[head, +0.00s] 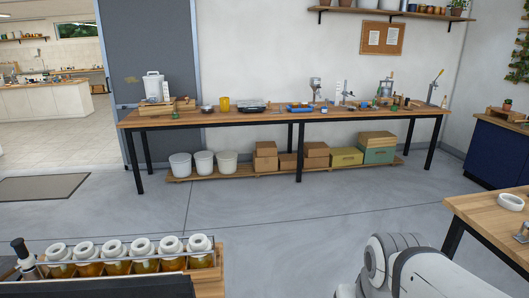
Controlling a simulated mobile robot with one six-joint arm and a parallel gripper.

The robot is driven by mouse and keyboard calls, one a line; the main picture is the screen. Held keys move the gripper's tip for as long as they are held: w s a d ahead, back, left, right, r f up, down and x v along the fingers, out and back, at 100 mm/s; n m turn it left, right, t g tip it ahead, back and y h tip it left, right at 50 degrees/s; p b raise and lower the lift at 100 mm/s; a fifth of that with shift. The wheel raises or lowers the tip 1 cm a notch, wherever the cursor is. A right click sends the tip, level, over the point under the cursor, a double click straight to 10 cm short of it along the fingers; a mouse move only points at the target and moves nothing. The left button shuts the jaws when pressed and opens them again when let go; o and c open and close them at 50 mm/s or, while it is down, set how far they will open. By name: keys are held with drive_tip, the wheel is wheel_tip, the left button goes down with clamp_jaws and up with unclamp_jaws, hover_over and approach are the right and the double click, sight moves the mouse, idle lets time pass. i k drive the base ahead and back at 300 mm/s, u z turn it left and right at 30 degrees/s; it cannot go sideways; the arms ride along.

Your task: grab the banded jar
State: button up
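Several honey jars (144,255) with white ring-shaped lids and amber contents stand in a row at the lower left. They sit in a wooden rack with a thin rail across the jars. I cannot tell a band on any of them. My gripper is not in view; only a white rounded part of my own arm shows at the bottom right, well apart from the jars.
A long wooden workbench (270,118) with tools and containers stands along the back wall. White buckets (203,162) and cardboard boxes (266,157) rest on its low shelf. A wooden table (490,222) with a white ring (510,202) is at the right. The grey floor between is clear.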

sight(174, 114)
drive_tip(key=z, duration=0.15)
drive_tip(key=i, duration=3.25)
drive_tip(key=u, duration=1)
drive_tip(key=i, duration=1.65)
drive_tip(key=u, duration=0.65)
drive_tip(key=i, duration=3.15)
drive_tip(key=u, duration=0.1)
